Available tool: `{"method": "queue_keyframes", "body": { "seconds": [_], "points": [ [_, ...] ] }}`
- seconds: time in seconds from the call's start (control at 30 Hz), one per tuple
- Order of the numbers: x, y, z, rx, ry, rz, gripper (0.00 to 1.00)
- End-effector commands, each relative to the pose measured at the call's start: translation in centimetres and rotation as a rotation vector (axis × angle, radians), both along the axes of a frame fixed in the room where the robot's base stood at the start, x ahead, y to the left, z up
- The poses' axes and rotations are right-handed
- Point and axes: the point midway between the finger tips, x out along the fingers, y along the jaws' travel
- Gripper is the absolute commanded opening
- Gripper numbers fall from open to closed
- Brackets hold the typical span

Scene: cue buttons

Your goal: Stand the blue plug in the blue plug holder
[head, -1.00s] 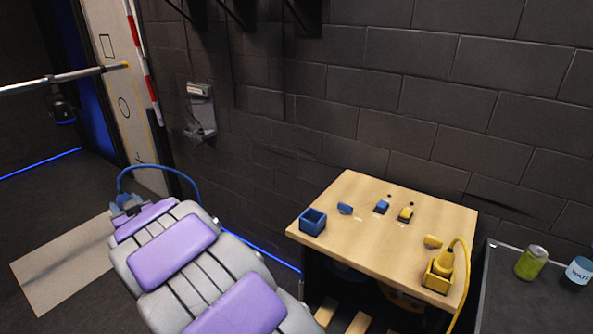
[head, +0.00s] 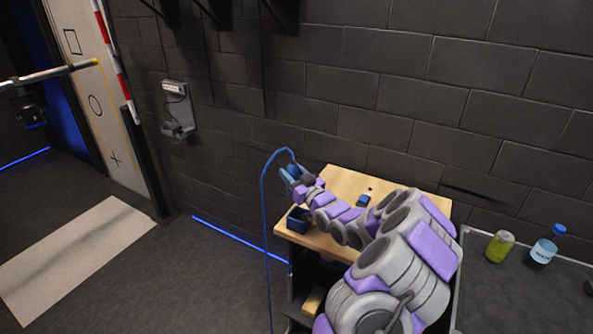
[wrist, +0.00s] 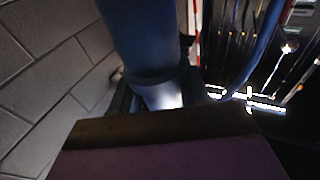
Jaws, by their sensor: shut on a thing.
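My gripper (head: 298,184) is over the left side of the wooden table, shut on the blue plug (head: 290,171). The plug's blue cable (head: 264,215) arches up and hangs down left of the table. In the wrist view the plug (wrist: 145,40) fills the upper middle, with its cable (wrist: 265,55) to the right. The blue plug holder (head: 297,222) is an open square box at the table's left front corner. The plug is above and slightly beyond it in the head view, apart from it as far as I can tell. My arm hides part of the table.
A dark counter (head: 500,290) at the right holds a green can (head: 499,247) and a water bottle (head: 546,245). A block wall (head: 400,100) stands behind.

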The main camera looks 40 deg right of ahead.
Motion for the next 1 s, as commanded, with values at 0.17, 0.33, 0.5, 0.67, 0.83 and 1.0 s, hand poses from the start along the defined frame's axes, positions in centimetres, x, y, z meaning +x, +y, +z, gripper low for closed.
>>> {"method": "queue_keyframes", "body": {
  "seconds": [0.17,0.33,0.5,0.67,0.83,1.0],
  "points": [
    [-0.8,-1.4,-0.6,0.003,-0.002,-0.009,0.0],
    [-0.8,-1.3,-1.0,0.004,-0.002,-0.006,0.0],
    [-0.7,-0.9,-1.7,0.001,-0.003,-0.006,0.0],
    [-0.7,-0.7,-2.6,0.0,-0.003,-0.006,0.0],
    [-0.7,-1.0,-3.8,0.002,-0.003,-0.007,0.0],
    [-0.8,-1.2,-5.0,0.005,-0.001,-0.006,0.0]
  ]
}}
